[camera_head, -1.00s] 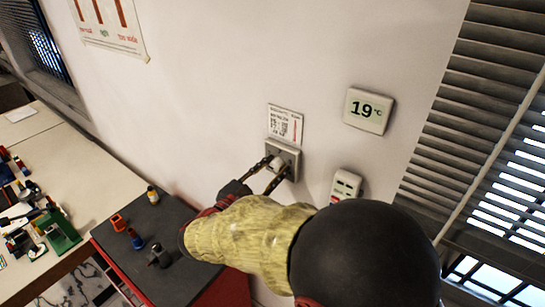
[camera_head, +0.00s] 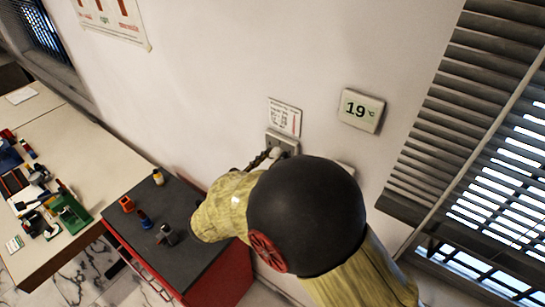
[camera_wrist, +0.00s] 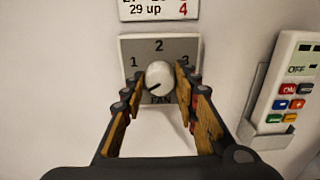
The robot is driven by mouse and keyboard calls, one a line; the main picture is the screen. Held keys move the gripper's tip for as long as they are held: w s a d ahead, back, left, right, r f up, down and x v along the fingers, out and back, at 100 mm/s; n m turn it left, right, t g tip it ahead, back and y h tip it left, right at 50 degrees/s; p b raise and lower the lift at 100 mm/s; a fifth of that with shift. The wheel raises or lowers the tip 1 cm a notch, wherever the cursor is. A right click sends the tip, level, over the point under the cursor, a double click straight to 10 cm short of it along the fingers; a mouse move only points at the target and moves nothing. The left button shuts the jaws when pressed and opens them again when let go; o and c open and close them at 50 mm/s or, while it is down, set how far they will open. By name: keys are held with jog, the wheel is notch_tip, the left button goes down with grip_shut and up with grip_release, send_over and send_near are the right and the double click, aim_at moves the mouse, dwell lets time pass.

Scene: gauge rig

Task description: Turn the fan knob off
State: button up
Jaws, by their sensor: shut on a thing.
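The fan knob (camera_wrist: 158,74) is a round white dial on a grey wall plate (camera_wrist: 182,46) marked 1, 2, 3 and FAN. A dark mark on the knob points to the lower left, not at a numeral. My gripper (camera_wrist: 156,80) is shut on the knob, one fingertip on each side. In the head view the plate (camera_head: 283,139) and the knob (camera_head: 275,153) show just above my arm, which hides most of my gripper.
A printed notice (camera_head: 285,117) hangs above the plate. A thermostat reading 19 °C (camera_head: 361,110) is to its right. A remote in a wall holder (camera_wrist: 286,82) is close on the right. Below left stands a dark-topped red cabinet (camera_head: 185,218) with small items. Blinds (camera_head: 465,110) are far right.

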jog(key=shift+f, duration=0.15)
jog(key=o, duration=1.2)
jog(key=shift+c, duration=0.2)
jog(key=v, duration=1.2)
